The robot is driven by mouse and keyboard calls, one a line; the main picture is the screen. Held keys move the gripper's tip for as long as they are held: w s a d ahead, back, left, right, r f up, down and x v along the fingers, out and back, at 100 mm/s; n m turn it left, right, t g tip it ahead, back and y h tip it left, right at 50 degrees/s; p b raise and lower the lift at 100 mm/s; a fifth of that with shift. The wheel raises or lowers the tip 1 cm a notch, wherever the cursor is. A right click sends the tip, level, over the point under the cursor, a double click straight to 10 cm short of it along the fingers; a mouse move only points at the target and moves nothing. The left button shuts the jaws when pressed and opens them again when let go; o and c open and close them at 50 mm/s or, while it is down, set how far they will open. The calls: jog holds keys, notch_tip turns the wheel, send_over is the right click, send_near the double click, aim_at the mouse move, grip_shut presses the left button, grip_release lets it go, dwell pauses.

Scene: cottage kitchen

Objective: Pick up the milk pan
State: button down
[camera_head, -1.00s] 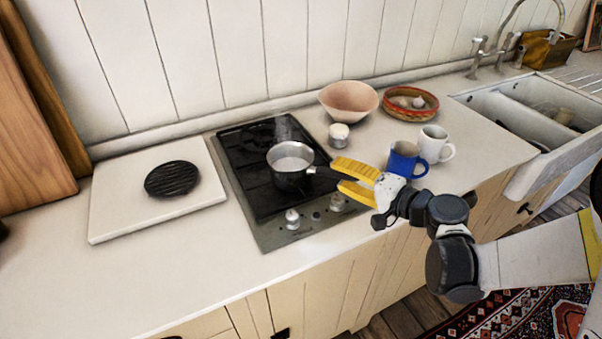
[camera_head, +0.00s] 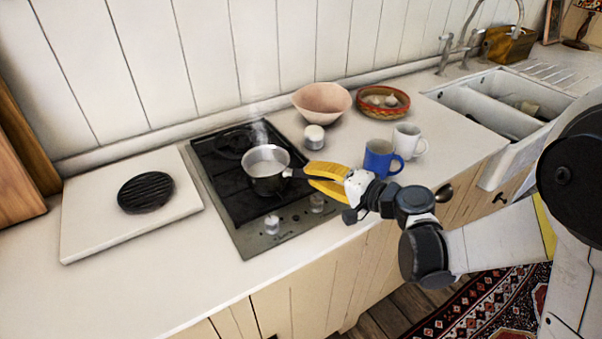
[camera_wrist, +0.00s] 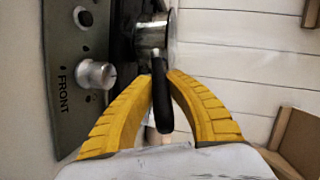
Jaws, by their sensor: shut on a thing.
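The milk pan (camera_head: 265,183) is a small steel pan with a dark handle, holding whitish liquid with steam above it. It is at the black hob (camera_head: 232,200); I cannot tell whether its base touches the hob. My gripper (camera_head: 309,176) has yellow fingers and is shut on the pan's handle from the right. In the wrist view the black handle (camera_wrist: 162,98) runs between the two yellow fingertips (camera_wrist: 161,78), and part of the pan's steel side (camera_wrist: 151,34) shows beyond. The rest of the pan is out of that view.
A blue mug (camera_head: 378,158) and a white mug (camera_head: 407,140) stand just right of my gripper. A small white-topped jar (camera_head: 314,137), a pink bowl (camera_head: 321,103) and a basket (camera_head: 383,101) stand behind. A white board (camera_head: 90,225) with a black ridged disc (camera_head: 145,191) lies left.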

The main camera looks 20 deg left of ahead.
jog(key=shift+r, duration=0.1)
jog(key=shift+r+p, duration=0.55)
jog(key=shift+r, duration=0.3)
notch_tip(320, 180, up, 2)
jog(key=shift+w+d+r+p, duration=0.15)
jog(key=shift+r+p, duration=0.1)
jog(key=shift+p, duration=0.45)
jog(key=w+d+r+p, duration=0.1)
jog(key=d+r+p, duration=0.1)
jog(key=d, duration=0.3)
jog(key=w+d+r+p, duration=0.1)
jog(key=d+r, duration=0.3)
jog(key=d, duration=0.2)
jog(key=shift+r+p, duration=0.25)
jog(key=shift+p, duration=0.15)
jog(key=shift+d, duration=0.1)
